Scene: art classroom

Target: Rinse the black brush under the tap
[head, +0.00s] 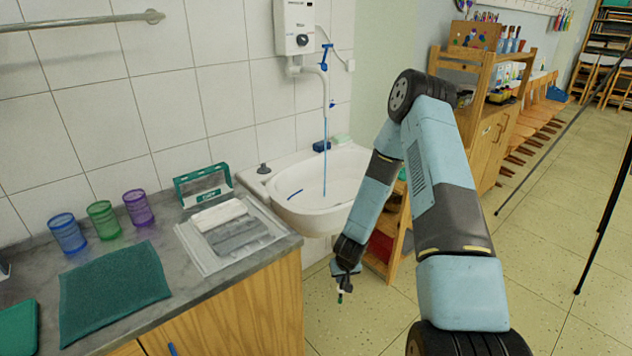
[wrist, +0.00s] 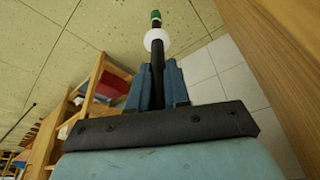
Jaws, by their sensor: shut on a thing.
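The black brush (wrist: 157,72) is in my gripper (wrist: 159,80), with its shaft between the two fingers in the wrist view. A white disc and a green tip show at its far end. In the head view my gripper (head: 346,278) hangs low in front of the sink (head: 283,206), below its rim and to its right. The brush's green part (head: 341,297) shows under it. The tap (head: 318,72) is a white pipe under the wall heater with a blue handle. A thin blue water stream (head: 325,155) falls from it into the basin.
A grey counter (head: 190,290) with a wooden front stands left of the sink. It holds three coloured cups (head: 103,220), a green cloth (head: 112,290) and a clear tray (head: 186,236). A wooden shelf (head: 468,125) stands to the right. The floor ahead of the sink is clear.

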